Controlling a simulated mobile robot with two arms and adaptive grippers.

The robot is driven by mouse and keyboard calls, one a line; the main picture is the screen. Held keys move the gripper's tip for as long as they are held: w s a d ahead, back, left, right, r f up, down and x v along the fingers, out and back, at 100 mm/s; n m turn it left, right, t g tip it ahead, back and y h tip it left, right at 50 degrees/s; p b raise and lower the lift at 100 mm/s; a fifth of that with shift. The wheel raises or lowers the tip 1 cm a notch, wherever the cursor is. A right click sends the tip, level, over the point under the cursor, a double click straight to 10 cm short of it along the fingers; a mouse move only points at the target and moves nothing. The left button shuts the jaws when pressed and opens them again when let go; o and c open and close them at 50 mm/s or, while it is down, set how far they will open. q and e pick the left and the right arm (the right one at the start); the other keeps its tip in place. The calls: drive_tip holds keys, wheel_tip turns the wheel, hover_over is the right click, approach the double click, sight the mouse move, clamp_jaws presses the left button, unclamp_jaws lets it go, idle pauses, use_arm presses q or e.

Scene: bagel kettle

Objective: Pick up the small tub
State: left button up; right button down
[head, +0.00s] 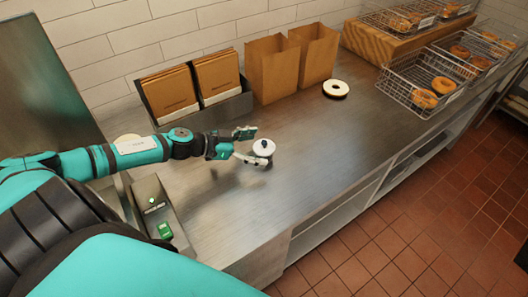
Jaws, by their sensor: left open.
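One finger is at the far side and the other at the near side. I cannot tell whether either finger touches the tub. My right gripper is not in view.
Two open paper bags (273,68) and a holder of folded bags (196,85) stand along the tiled wall. Wire baskets (427,90) of bagels stand at far right. The counter in front of the tub is clear.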

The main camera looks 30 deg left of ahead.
sight(262, 147)
use_arm(q)
drive_tip(key=shift+x, duration=1.2)
drive_tip(key=shift+w+d+f+p, duration=0.2)
drive_tip(key=shift+w+p, duration=0.1)
drive_tip(key=shift+w, duration=0.2)
drive_tip(key=c, duration=1.3)
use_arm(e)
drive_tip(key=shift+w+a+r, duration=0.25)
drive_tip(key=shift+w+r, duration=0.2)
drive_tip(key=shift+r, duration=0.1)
use_arm(q)
drive_tip(key=shift+r, duration=0.1)
